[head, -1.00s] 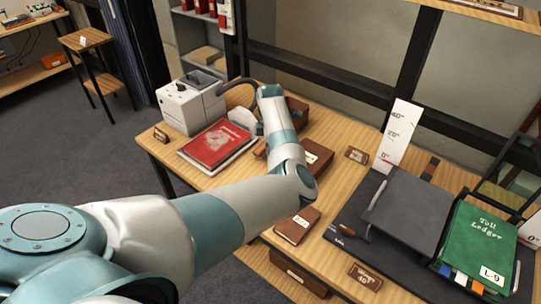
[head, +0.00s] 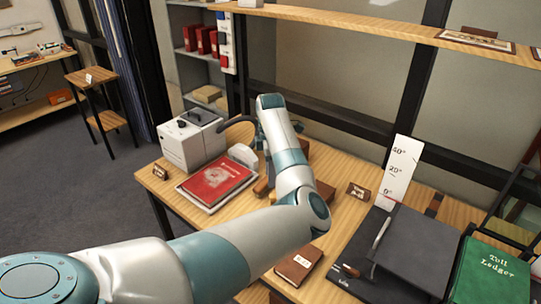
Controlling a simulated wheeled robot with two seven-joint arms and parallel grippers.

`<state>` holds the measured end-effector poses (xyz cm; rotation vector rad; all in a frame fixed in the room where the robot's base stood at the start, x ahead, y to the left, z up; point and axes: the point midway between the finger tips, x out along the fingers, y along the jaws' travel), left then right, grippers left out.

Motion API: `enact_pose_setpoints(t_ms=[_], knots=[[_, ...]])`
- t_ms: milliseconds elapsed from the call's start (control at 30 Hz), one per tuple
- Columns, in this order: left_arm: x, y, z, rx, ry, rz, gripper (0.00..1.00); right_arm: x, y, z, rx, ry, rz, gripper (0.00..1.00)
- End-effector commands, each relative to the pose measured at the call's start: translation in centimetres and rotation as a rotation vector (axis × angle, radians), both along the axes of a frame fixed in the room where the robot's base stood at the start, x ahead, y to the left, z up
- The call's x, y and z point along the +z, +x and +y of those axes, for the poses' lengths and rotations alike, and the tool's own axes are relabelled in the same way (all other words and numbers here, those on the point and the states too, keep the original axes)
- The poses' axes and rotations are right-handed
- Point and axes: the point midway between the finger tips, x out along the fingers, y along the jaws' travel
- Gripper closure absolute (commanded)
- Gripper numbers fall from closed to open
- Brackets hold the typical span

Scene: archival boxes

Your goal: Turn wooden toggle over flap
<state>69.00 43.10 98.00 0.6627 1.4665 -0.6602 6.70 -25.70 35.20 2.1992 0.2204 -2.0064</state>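My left arm reaches in from the lower left across the wooden table, bends at the elbow, and its forearm runs up over a brown box (head: 325,191). My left gripper (head: 262,143) is mostly hidden behind that forearm, near the back of the box; only a dark sliver shows, so I cannot tell whether its fingers are open or shut. The forearm covers much of the box. I cannot make out the wooden toggle or the flap clearly. A small brown wooden part (head: 262,187) shows left of the forearm. My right gripper is not in view.
A red book (head: 216,181) and a grey-white machine (head: 192,142) stand left of the arm. A brown booklet (head: 298,264) lies in front. On the right are a dark grey sloped board (head: 418,250), a green ledger (head: 490,275) and a white angle scale (head: 400,170). A shelf (head: 370,27) spans the back.

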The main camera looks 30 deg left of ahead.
Motion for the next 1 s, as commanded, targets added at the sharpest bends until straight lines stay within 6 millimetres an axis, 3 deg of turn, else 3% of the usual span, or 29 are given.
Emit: enact_pose_setpoints(t_ms=[200, 433, 633, 1000], knots=[[4.3, 0.1, 0.0, 0.000, 0.001, -0.003, 0.62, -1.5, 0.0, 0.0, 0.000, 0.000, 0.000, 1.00], [7.7, 0.1, 0.0, 0.000, 0.001, -0.002, 0.62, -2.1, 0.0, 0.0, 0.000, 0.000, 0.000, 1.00], [8.7, 0.0, 0.0, 0.001, 0.000, 0.000, 0.62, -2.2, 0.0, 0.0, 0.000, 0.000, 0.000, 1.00], [8.8, 0.0, 0.0, 0.000, 0.001, 0.001, 0.62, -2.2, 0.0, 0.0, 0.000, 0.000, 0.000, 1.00]])
